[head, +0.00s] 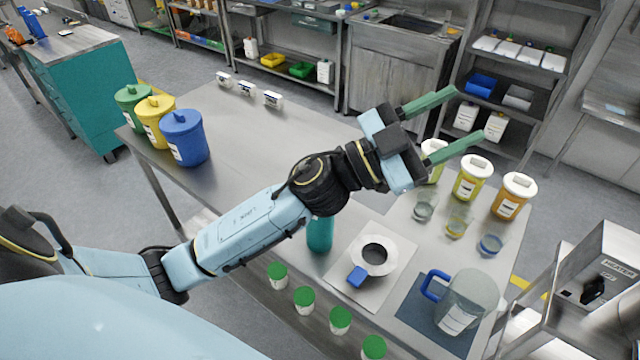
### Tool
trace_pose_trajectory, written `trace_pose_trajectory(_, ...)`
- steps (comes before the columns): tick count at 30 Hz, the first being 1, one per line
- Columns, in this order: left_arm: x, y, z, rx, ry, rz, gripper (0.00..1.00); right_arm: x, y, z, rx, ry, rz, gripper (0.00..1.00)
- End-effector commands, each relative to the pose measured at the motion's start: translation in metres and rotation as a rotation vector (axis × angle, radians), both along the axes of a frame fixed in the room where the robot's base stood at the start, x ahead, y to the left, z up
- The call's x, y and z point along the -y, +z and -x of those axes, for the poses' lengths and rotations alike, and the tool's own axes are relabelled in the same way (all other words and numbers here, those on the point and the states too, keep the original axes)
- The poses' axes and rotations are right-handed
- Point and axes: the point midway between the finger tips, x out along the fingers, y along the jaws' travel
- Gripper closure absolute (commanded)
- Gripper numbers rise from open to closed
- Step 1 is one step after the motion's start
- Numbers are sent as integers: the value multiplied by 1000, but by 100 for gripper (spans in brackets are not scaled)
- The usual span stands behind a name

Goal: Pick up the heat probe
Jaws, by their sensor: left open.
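My left gripper (468,113) is open and empty. Its two green fingers are spread and point up and to the right, raised above the far right part of the steel table (300,135). I cannot pick out the heat probe for certain. Three small white devices (272,99) with dark faces stand in a row at the table's back edge, left of the gripper and apart from it. A teal cylinder (320,235) stands upright below my left forearm, its top hidden by the arm. My right gripper is not in view.
Green, yellow and blue lidded tubs (183,140) stand at the left. The table's middle left is clear.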

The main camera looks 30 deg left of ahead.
Motion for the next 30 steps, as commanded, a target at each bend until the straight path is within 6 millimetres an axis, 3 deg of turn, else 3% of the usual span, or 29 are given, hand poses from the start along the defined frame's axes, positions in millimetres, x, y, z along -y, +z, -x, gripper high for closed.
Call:
trace_pose_trajectory(2,24,4,9,74,-166,-133,47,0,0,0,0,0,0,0)
trace_pose_trajectory(5,44,-11,20,100,-358,-337,47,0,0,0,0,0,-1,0)
trace_pose_trajectory(8,47,-37,24,61,-508,-576,47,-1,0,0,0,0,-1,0)
trace_pose_trajectory(10,37,-60,22,-8,-581,-759,47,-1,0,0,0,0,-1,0)
trace_pose_trajectory(14,-7,-96,7,-218,-629,-1107,47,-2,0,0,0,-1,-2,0)
trace_pose_trajectory(18,-82,-113,-13,-534,-545,-1428,47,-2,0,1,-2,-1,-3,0)
trace_pose_trajectory(24,-177,-100,-24,-942,-321,-1671,47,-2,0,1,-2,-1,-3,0)
trace_pose_trajectory(27,-203,-91,-24,-1060,-240,-1715,47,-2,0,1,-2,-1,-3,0)
trace_pose_trajectory(30,-215,-92,-23,-1120,-202,-1733,47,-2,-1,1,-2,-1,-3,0)
